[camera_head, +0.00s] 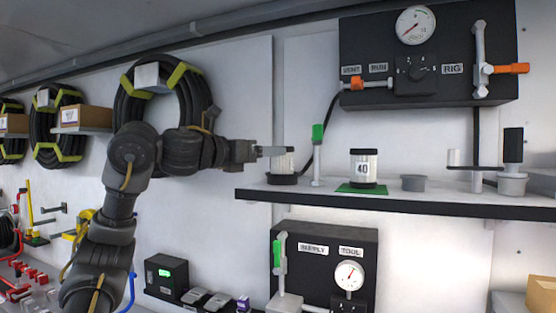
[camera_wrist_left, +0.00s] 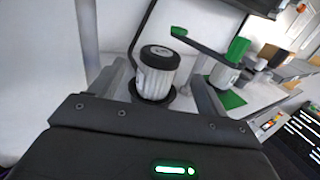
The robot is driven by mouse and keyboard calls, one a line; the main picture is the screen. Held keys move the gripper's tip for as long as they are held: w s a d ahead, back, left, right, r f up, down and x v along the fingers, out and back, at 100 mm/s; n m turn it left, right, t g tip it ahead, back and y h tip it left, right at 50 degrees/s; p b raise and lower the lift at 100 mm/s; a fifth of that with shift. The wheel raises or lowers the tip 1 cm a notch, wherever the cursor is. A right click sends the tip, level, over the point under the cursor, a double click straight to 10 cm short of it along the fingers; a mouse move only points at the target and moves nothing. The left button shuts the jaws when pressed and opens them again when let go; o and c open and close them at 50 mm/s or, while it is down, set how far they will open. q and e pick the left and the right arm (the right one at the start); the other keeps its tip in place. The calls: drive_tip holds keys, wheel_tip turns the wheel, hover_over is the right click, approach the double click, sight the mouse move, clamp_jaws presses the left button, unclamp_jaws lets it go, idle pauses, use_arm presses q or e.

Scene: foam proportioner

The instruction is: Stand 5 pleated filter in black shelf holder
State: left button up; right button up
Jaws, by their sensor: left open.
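A white pleated filter (camera_wrist_left: 158,75) with a black cap stands upright in the round black holder (camera_wrist_left: 153,97) on the shelf. In the head view, this filter (camera_head: 284,163) and its black holder (camera_head: 283,179) are at the shelf's left end, with the filter partly behind a fingertip. My left gripper (camera_head: 272,152) is open at the filter's upper part. In the left wrist view its fingers are on either side of the filter, with gaps visible. A second filter (camera_head: 363,168), marked 40, stands on a green mat (camera_head: 361,189). My right gripper is out of view.
The shelf (camera_head: 400,203) also carries a post with a green handle (camera_head: 318,135), close right of the holder, and a grey cup (camera_head: 413,183). A black gauge panel (camera_head: 430,60) hangs above. Another panel (camera_head: 330,260) is below. Coiled hoses (camera_head: 130,100) hang behind my left arm.

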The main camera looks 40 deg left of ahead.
use_arm(q)
drive_tip(key=shift+s+a, duration=0.2)
drive_tip(key=shift+s, duration=1.65)
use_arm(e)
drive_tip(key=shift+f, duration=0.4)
